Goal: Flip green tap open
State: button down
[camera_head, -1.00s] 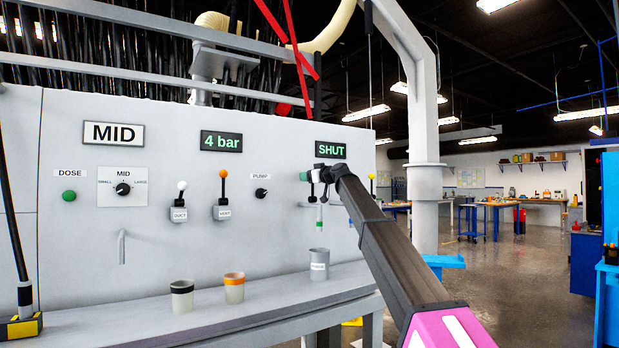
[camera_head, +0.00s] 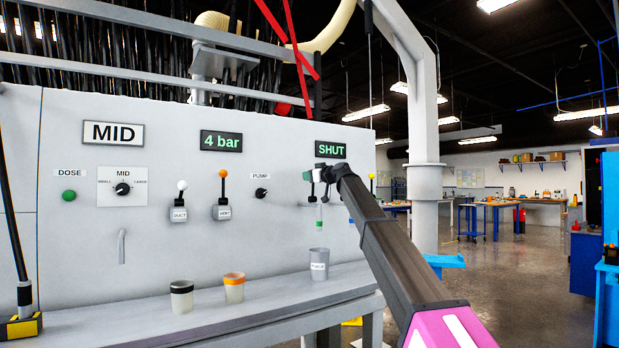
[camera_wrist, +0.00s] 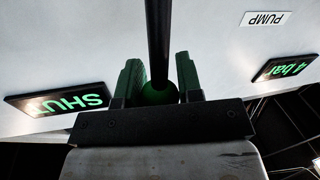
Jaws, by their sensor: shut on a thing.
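The green tap's round green knob (camera_wrist: 160,93) sits between the two green fingers of my gripper (camera_wrist: 159,78) in the wrist view, and the gripper is shut on it. A dark rod (camera_wrist: 158,35) runs up from the knob between the fingers. In the head view my gripper (camera_head: 309,176) is at the panel just under the display (camera_head: 331,149) that reads SHUT. The tap's spout with a green band (camera_head: 319,224) hangs below the gripper. My wrist hides part of the tap, and the knob cannot be made out there.
A grey cup (camera_head: 319,265) stands on the bench (camera_head: 200,322) below the spout. A black-banded cup (camera_head: 181,297) and an orange-banded cup (camera_head: 234,289) stand further left. White (camera_head: 182,186) and orange (camera_head: 223,175) levers and a pump knob (camera_head: 261,193) are on the panel.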

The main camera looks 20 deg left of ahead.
jog(key=shift+s+v, duration=0.25)
jog(key=shift+v, duration=0.95)
jog(key=s+d+f+t+y, duration=0.1)
jog(key=s+d+f+y, duration=0.1)
jog(key=s+d+f, duration=0.1)
jog(key=shift+s+d+n+y, duration=0.3)
jog(key=shift+s+d+y, duration=0.1)
jog(key=shift+d, duration=0.25)
dwell(0.3)
jog(key=c, duration=0.8)
grip_release()
